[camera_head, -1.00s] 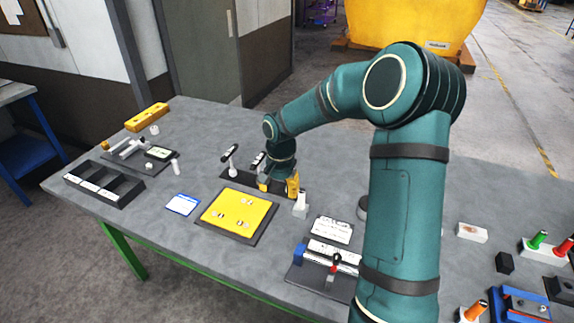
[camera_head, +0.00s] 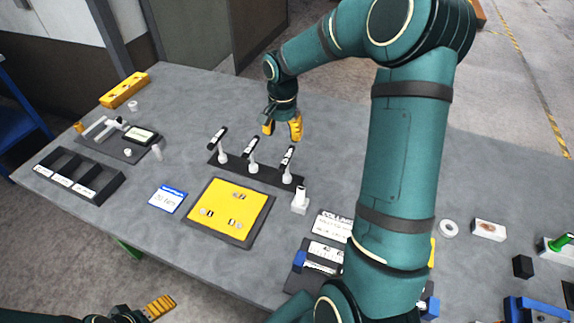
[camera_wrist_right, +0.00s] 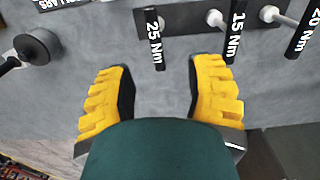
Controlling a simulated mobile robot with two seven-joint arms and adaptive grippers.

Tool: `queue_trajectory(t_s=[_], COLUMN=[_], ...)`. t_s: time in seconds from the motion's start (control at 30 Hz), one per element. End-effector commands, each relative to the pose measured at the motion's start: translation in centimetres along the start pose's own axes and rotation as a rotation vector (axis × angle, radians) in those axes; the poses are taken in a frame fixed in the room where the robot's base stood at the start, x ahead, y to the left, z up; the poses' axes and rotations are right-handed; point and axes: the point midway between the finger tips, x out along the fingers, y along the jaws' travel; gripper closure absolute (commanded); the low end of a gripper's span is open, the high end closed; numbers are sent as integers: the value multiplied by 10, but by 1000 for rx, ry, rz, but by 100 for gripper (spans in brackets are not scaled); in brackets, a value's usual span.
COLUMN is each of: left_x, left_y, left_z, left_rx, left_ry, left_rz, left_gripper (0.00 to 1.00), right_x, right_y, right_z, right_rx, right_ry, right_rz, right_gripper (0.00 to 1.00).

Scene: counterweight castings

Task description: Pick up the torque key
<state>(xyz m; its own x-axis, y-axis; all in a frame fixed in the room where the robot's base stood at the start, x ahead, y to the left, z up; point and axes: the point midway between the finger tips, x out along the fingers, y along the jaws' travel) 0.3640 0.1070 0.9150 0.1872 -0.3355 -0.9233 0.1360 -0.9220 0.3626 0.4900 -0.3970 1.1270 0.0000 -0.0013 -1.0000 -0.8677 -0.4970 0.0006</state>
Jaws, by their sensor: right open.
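Three torque keys with black labelled handles and pale shafts stand in a dark rack (camera_head: 236,167): a left one (camera_head: 218,138), a middle one (camera_head: 250,149) and a right one (camera_head: 287,159). In the right wrist view their labels read 25 Nm (camera_wrist_right: 154,40), 15 Nm (camera_wrist_right: 234,38) and 20 Nm (camera_wrist_right: 305,32), left to right. My right gripper (camera_head: 282,130) is open and empty, behind the rack; its yellow fingers (camera_wrist_right: 160,72) also show in the wrist view, apart from the keys. My left gripper (camera_head: 158,306) is partly seen at the bottom edge; its opening is unclear.
A yellow mat (camera_head: 232,202) with small parts lies in front of the rack, beside a blue-edged card (camera_head: 168,199). A white post (camera_head: 300,199) stands right of the mat. A black divided tray (camera_head: 108,190) is at left. Bare grey table lies behind the rack.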

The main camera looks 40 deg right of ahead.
Motion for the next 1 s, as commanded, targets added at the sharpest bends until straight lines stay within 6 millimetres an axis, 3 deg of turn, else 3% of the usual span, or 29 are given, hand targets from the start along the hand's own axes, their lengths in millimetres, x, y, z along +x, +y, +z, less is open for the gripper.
queue_trajectory(t_s=[0.3,0.57,1.0], left_x=[0,-1,-6], left_y=[0,0,2], left_z=[0,0,-1], left_rx=[0,0,1], left_ry=[0,0,-1], left_rz=[0,0,0], left_gripper=[13,13,13], right_x=[59,77,126], right_y=[1,1,8], right_z=[0,-1,-11], right_rx=[-2,0,-1], right_ry=[-4,-2,-1], right_rz=[1,0,-1], right_gripper=[47,47,47])
